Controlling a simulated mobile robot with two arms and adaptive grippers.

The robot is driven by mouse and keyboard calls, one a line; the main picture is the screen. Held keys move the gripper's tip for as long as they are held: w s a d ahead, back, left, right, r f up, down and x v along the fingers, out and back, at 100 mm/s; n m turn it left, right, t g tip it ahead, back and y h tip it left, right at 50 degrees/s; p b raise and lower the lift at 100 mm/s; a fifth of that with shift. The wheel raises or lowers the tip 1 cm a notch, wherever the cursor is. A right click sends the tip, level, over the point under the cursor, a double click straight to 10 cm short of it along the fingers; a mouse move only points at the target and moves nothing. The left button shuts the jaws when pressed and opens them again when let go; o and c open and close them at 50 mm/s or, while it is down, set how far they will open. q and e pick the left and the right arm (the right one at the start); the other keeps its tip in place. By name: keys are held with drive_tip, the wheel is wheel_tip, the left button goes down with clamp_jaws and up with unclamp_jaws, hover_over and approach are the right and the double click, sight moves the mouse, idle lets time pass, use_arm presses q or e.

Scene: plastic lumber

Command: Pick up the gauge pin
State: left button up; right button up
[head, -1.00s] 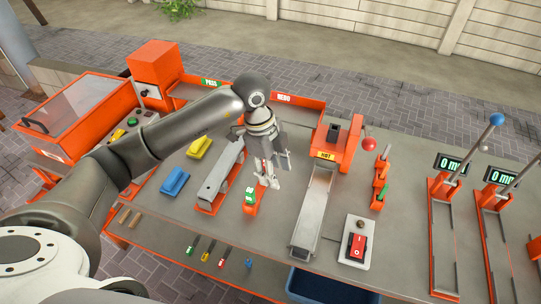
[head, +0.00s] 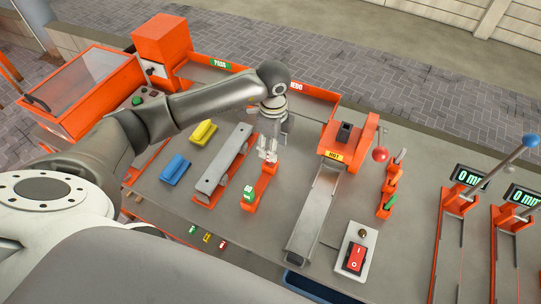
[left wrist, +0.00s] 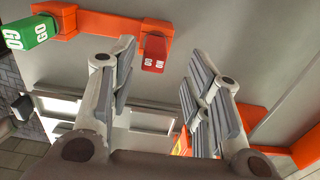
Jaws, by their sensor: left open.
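The gauge pin shows as a green GO end (head: 249,194) and a red end (head: 271,159), joined with an orange bar (head: 262,182) on the grey bench. In the left wrist view the green end (left wrist: 30,32) is at the upper left and the red end (left wrist: 154,52) is between the fingers. My left gripper (head: 268,152) is open, pointing down above the red end. In the left wrist view its fingers (left wrist: 160,62) stand apart on either side of the red end, with no contact visible. My right gripper is not in view.
A grey channel piece (head: 222,165) on an orange stand lies left of the gauge. Blue (head: 174,168) and yellow (head: 203,132) blocks lie farther left. A metal chute (head: 315,210) runs from an orange HOT unit to the right. Bench space around the gauge is narrow.

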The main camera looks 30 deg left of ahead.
use_arm(q)
drive_tip(key=f, duration=0.1)
drive_tip(key=f+p, duration=0.2)
drive_tip(key=f, duration=0.1)
drive_tip(key=shift+s+a, duration=0.25)
drive_tip(key=shift+s, duration=0.15)
drive_tip(key=shift+f, duration=0.3)
drive_tip(key=shift+w, duration=0.1)
drive_tip(key=shift+c, duration=0.6)
drive_tip(key=c, duration=0.5)
clamp_jaws()
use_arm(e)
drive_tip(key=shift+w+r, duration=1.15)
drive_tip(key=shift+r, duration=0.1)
